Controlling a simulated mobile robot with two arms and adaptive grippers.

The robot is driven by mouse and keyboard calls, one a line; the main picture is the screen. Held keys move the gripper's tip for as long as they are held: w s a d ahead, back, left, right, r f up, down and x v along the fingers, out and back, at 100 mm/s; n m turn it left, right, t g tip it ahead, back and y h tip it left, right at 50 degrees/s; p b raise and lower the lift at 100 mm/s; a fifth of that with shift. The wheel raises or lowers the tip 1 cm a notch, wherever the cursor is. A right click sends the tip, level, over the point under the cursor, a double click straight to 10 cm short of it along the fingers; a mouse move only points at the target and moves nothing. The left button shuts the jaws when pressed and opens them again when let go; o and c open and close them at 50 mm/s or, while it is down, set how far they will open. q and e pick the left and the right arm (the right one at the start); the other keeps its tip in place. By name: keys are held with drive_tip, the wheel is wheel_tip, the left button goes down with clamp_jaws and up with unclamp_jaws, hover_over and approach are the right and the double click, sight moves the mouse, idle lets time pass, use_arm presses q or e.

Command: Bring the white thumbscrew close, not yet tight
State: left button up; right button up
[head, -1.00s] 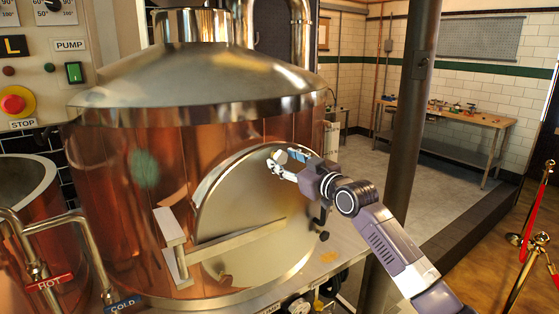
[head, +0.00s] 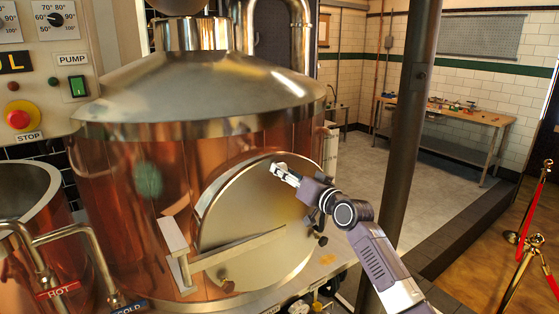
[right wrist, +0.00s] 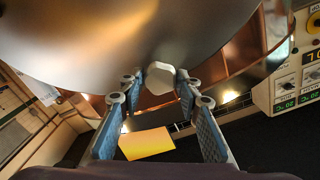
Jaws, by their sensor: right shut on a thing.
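The white thumbscrew (right wrist: 160,76) shows in the right wrist view as a pale, many-sided knob at the edge of the round steel door (right wrist: 110,35). My right gripper (right wrist: 156,84) is shut on it, with its blue-padded fingers on either side. In the head view, my right gripper (head: 279,169) is at the upper rim of the door (head: 250,210) on the copper vessel, and its fingers mostly hide the thumbscrew there. The door lies against the vessel front. How far the screw sits from the door cannot be told. My left gripper is not in view.
A pale bar (head: 235,249) crosses the door's lower part. A dark knob (head: 321,240) sits at its right edge and a tan one (head: 228,286) at its lower edge. Pipes stand at left. A dark post (head: 401,150) rises behind my right arm.

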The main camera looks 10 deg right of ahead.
use_arm(q)
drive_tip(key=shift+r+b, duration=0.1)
drive_tip(key=shift+b, duration=0.2)
use_arm(e)
drive_tip(key=o, duration=1.2)
drive_tip(key=shift+c, duration=0.2)
use_arm(q)
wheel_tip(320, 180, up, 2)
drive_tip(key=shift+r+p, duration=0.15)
drive_tip(key=shift+p, duration=1)
use_arm(e)
drive_tip(key=v, duration=0.6)
